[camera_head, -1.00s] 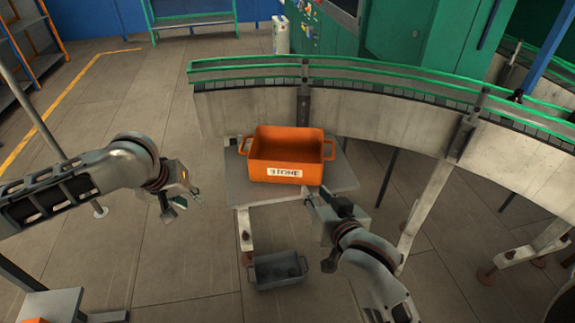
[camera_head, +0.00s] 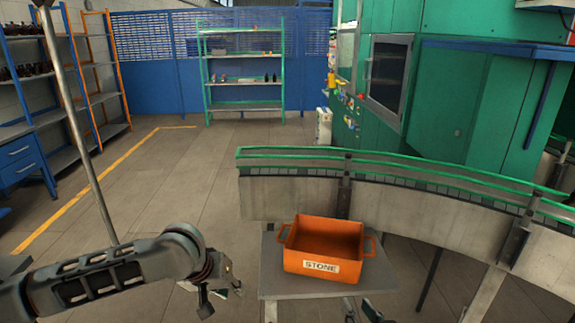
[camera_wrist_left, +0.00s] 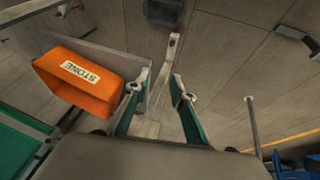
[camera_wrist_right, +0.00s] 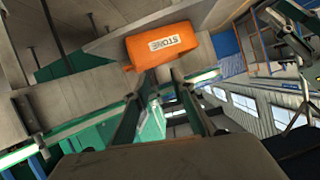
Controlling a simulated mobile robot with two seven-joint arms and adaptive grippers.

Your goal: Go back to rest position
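My left gripper (camera_head: 222,290) hangs at the lower middle of the head view, left of the small table and apart from it. In the left wrist view its fingers (camera_wrist_left: 158,90) are spread with nothing between them. My right gripper (camera_head: 362,312) shows only in part at the bottom edge of the head view, in front of the table. In the right wrist view its fingers (camera_wrist_right: 162,76) are apart and empty. The orange box labelled STONE (camera_head: 320,267) stands upright on the table and looks empty inside.
The grey table (camera_head: 275,270) stands against the curved conveyor (camera_head: 290,200) with green rails. Shelves (camera_head: 90,80) are at the left, and a green shelf rack (camera_head: 240,75) is at the back. A green machine (camera_head: 470,100) fills the right. The floor at left is mostly clear.

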